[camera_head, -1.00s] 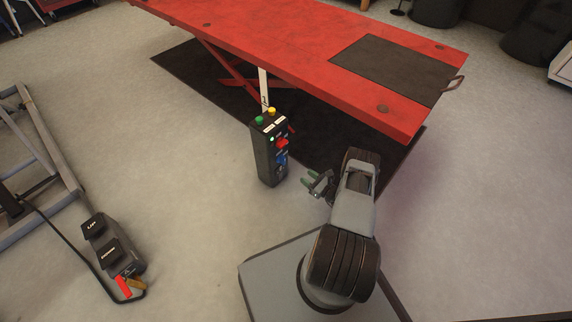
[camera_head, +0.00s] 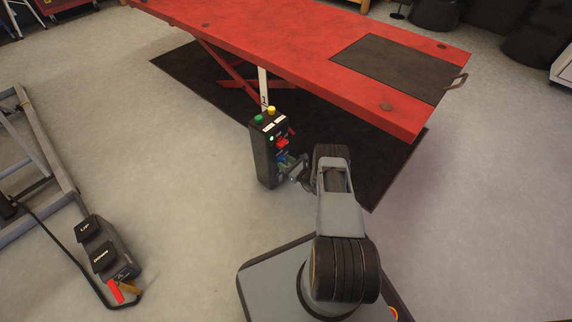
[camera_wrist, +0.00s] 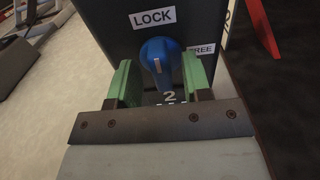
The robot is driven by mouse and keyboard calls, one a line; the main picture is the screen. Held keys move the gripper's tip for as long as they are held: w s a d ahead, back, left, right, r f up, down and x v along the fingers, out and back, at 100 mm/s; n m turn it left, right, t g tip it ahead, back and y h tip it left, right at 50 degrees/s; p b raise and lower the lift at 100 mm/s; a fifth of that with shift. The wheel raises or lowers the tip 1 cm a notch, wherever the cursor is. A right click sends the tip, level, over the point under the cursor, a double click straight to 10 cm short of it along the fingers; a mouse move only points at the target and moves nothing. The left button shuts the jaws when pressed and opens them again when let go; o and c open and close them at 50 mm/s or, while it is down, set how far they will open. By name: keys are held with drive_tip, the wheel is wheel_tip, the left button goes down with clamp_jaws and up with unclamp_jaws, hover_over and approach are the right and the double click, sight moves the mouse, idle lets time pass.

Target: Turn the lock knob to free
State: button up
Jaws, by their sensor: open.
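The blue lock knob (camera_wrist: 160,62) sits on the dark control box, below a white LOCK label (camera_wrist: 153,19). A FREE label (camera_wrist: 202,50) lies to its right, partly hidden by a finger. The knob's white mark points down and slightly right. My gripper (camera_wrist: 161,84) is open, with one green finger on each side of the knob; I cannot tell whether either touches it. In the head view my gripper (camera_head: 291,168) is at the front of the control box (camera_head: 262,158), and the knob is mostly hidden there.
The red lift table (camera_head: 270,45) stands behind the box over a dark mat (camera_head: 200,85). A foot pedal unit with UP and DOWN pedals (camera_head: 105,248) lies at the left beside a grey frame (camera_head: 35,150). Floor between pedals and box is clear.

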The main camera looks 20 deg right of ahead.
clamp_jaws()
idle(0.5)
drive_tip(key=shift+f+b, duration=0.1)
drive_tip(key=shift+b, duration=0.2)
drive_tip(key=m+b, duration=0.2)
drive_tip(key=m, duration=0.6)
drive_tip(key=shift+d+b, duration=0.1)
drive_tip(key=shift+b, duration=0.3)
drive_tip(key=m, duration=0.5)
drive_tip(key=shift+w+f, duration=0.1)
drive_tip(key=shift+f+m, duration=0.1)
drive_tip(key=shift+m, duration=2.2)
